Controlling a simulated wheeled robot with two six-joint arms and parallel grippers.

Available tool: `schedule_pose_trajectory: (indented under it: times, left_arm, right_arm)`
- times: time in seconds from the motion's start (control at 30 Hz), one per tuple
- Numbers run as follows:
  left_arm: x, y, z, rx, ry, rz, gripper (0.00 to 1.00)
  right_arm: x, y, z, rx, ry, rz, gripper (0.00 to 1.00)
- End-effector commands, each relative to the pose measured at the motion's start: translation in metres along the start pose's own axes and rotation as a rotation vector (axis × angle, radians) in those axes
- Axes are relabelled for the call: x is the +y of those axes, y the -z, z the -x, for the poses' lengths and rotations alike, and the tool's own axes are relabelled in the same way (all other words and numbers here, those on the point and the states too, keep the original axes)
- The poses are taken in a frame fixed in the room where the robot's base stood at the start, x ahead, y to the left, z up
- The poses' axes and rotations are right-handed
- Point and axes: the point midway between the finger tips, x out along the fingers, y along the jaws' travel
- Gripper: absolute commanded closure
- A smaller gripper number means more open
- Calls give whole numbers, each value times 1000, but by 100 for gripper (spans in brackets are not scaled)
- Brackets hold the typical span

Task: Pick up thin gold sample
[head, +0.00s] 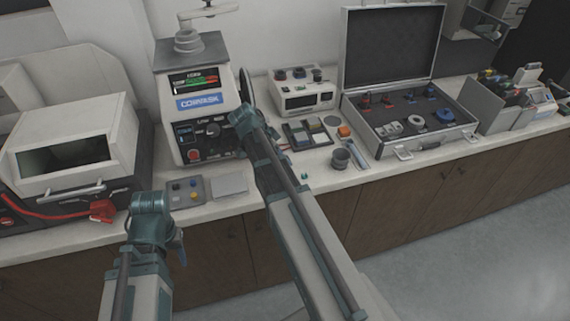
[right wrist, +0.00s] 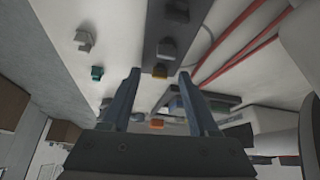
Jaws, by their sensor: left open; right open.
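In the right wrist view a small gold-yellow piece (right wrist: 160,73) sits at the end of a dark grey strip (right wrist: 160,30), in line with the gap between my right fingertips. My right gripper (right wrist: 159,80) is open and empty; I cannot tell how far it is from the piece. In the head view a small yellow piece (head: 193,196) lies on a grey pad (head: 175,202) at the counter's front; I cannot tell if it is the same one. My left gripper (head: 178,248) is low, in front of the counter edge, and open. My right gripper is hidden behind its arm in the head view.
A mounting press (head: 215,157) stands behind the pad, with a boxy machine (head: 75,120) at left. A sorted tray (head: 290,127), grey cup (head: 340,160) and open case (head: 410,142) are to the right. A teal piece (right wrist: 96,72) lies left of my right fingers.

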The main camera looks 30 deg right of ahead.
Motion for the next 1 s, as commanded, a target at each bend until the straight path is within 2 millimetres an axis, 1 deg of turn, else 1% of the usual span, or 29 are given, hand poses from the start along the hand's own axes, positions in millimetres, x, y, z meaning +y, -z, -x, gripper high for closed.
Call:
schedule_pose_trajectory:
  times: [0.03, 0.2, 0.23, 0.37, 0.4, 0.47, 0.5, 0.57, 0.9, 1.0]
  left_arm:
    - [0, 0, -3, 0, 0, 0, 50]
    - [0, 0, -1, 0, 0, 0, 50]
    - [0, 0, -1, 0, 0, 0, 50]
    - [0, 0, -1, 0, 0, 0, 50]
    - [0, 0, -1, 0, 0, 0, 50]
    - [0, 0, -1, 0, 0, 0, 50]
    - [0, 0, -1, 0, 0, 0, 50]
    - [0, 0, -1, 0, 0, 0, 50]
    - [0, 0, -1, 0, 0, 0, 50]
    - [0, 0, 2, 0, 0, 0, 50]
  right_arm:
    - [0, -1, -3, 0, 0, 0, 40]
    - [0, 0, -1, 0, 0, 1, 40]
    - [0, 0, -1, 0, 0, 0, 41]
    - [0, 0, -1, 0, 0, 0, 65]
    - [0, 0, -1, 0, 0, 1, 72]
    - [0, 0, -1, 0, 0, 1, 83]
    - [0, 0, -1, 0, 0, 1, 90]
    - [0, 0, -1, 0, 0, 1, 100]
    - [0, 0, -1, 0, 0, 1, 100]
    - [0, 3, 1, 0, 0, 1, 100]
